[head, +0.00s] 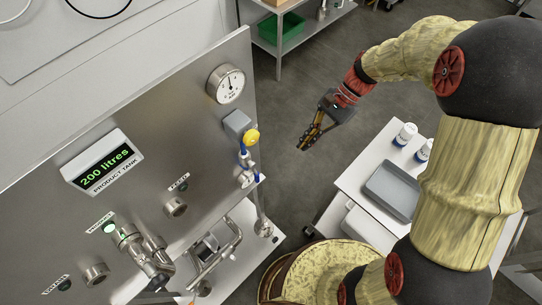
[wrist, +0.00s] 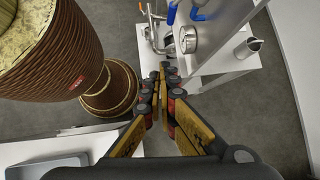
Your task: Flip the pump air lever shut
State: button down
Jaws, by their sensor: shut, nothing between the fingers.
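My gripper (head: 305,146) is shut and empty. It hangs in the air to the right of the steel panel, apart from the valve fittings. In the wrist view its fingertips (wrist: 164,70) meet near the middle. A small blue lever (head: 243,157) sits on the air fitting at the panel's right edge, just below a yellow knob (head: 252,136). Blue handle parts (wrist: 171,13) also show at the top of the wrist view, beyond the fingertips. I cannot tell the lever's exact angle, and no label for it is readable.
A round gauge (head: 225,84) and a "200 litres" display (head: 102,161) are on the panel. Steel pipework (head: 213,253) sits at its foot. A white cart (head: 352,178) with bottles and a grey tray (head: 391,192) stands right. Free air lies between panel and gripper.

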aim_at(256, 173)
jog(key=shift+w+a+f+m+g+y+p, duration=0.2)
jog(key=shift+a+m+g+y+p, duration=0.05)
jog(key=shift+a+m+p, duration=0.15)
jog(key=shift+w+a+f+m+g+y+p, duration=0.15)
jog(key=shift+a+m+g+y+p, duration=0.15)
jog(key=shift+a+p, duration=0.1)
jog(key=s+a+r+x, duration=0.1)
jog(key=r+x, duration=0.1)
jog(key=x, duration=1)
jog(key=shift+s+a+f, duration=0.2)
jog(key=shift+a+f, duration=0.15)
jog(key=shift+a, duration=0.1)
jog(key=shift+s, duration=0.1)
jog(key=shift+a+f+g+y, duration=0.1)
jog(key=shift+f+g+y, duration=0.05)
jog(key=shift+g+y, duration=0.1)
